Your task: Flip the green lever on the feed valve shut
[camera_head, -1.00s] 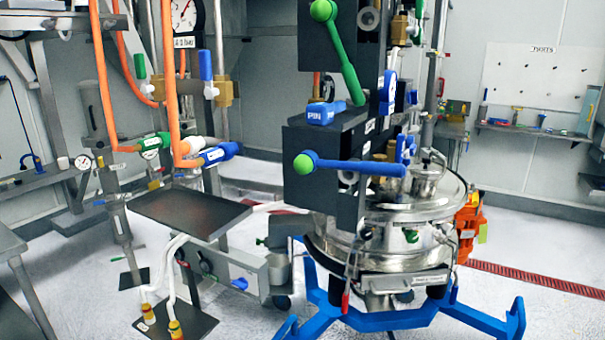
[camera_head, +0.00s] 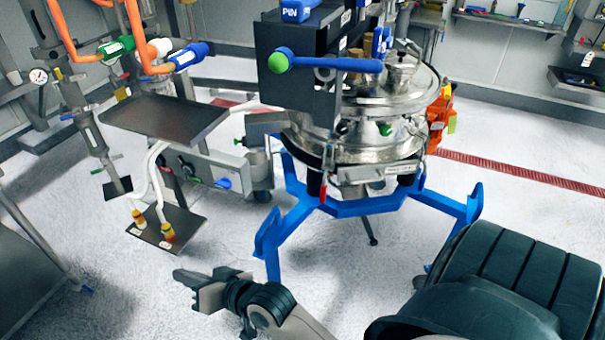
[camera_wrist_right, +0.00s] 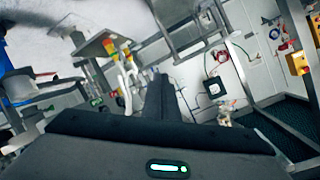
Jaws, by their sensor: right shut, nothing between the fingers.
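My right gripper (camera_head: 192,287) is low in the head view, above the floor in front of the blue stand. It is shut and empty, and touches no valve. Its closed dark fingers (camera_wrist_right: 155,98) also show in the wrist view. A blue lever (camera_head: 330,64) with a green ball end (camera_head: 278,61) lies level across the dark valve block. The long green lever is not in the head view now. A short green handle (camera_head: 115,47) sits on the hose fittings at upper left. I cannot tell which valve is the feed valve. My left gripper is not in view.
The steel sifter vessel (camera_head: 385,150) stands on a blue stand (camera_head: 350,208). A dark tray (camera_head: 165,118) and a lower plate (camera_head: 180,235) stand left of it. Orange hoses (camera_head: 140,35) hang at upper left. The floor in front is mostly clear.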

